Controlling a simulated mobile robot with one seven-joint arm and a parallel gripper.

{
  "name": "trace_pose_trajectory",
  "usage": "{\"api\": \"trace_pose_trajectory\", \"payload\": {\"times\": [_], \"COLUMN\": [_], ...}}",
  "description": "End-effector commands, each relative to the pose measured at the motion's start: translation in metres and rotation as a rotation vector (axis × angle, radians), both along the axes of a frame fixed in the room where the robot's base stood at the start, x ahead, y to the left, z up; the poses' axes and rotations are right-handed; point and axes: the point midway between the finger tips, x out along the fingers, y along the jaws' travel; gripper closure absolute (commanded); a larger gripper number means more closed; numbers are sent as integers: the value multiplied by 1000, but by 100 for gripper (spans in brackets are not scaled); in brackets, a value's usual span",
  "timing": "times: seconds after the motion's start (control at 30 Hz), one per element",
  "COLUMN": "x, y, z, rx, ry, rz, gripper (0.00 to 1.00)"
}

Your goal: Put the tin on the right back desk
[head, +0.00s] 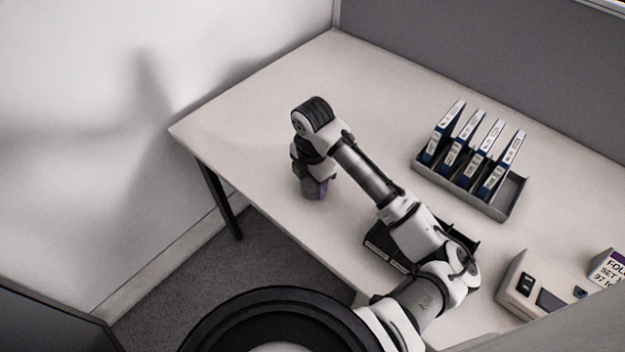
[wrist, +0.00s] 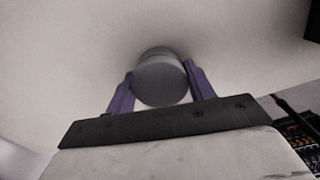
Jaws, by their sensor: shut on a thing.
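The tin (wrist: 160,82) is a grey round can seen end-on in the wrist view, between the two purple fingers of my gripper (wrist: 161,88). The fingers press on it from both sides. In the head view my gripper (head: 315,188) points down over the left part of the desk (head: 265,115), near its front edge. The tin is mostly hidden there by the fingers and wrist. I cannot tell whether the tin touches the desk top or is just above it.
A grey rack (head: 485,203) with several blue-and-white binders stands at the right back. A dark tray (head: 385,246) lies partly under my arm. A beige device (head: 535,287) and a labelled box (head: 608,268) are at the right. The desk's left and back left are clear.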

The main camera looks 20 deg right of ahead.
Motion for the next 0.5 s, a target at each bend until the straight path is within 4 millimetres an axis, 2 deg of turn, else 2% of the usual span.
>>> {"api": "trace_pose_trajectory", "payload": {"times": [0.1,0.13,0.27,0.5], "x": [0,0,0,0], "y": [0,0,0,0], "z": [-4,-3,-3,-2], "rx": [0,0,0,0], "ry": [0,0,0,0], "rz": [0,0,0,0], "gripper": [72,44,27,25]}}
